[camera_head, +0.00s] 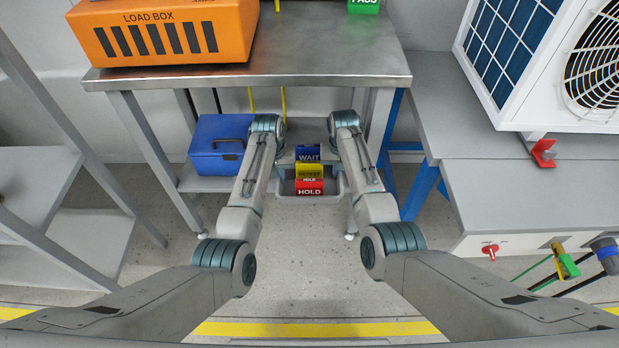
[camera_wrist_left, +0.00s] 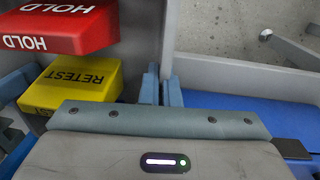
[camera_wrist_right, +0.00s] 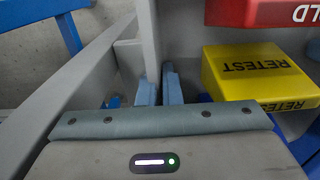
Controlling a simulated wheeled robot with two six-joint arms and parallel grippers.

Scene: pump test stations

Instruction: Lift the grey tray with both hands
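The grey tray (camera_head: 341,186) sits between my two forearms, beneath the steel table top in the head view. It holds a red HOLD block (camera_head: 310,187), a yellow RETEST block (camera_head: 310,171) and a blue WAIT block (camera_head: 307,153). My left gripper (camera_wrist_left: 161,88) has its light-blue fingers closed on either side of the tray's thin wall in the left wrist view. My right gripper (camera_wrist_right: 160,88) has its fingers closed on the opposite wall in the right wrist view. Both fingertips are hidden in the head view. I cannot tell whether the tray rests on the lower shelf.
A blue toolbox (camera_head: 218,145) stands left of the tray, close beside my left arm. The steel table (camera_head: 330,63) overhangs, carrying an orange load box (camera_head: 160,35). Table legs and a blue-framed bench (camera_head: 540,200) flank the right side. The floor in front is clear.

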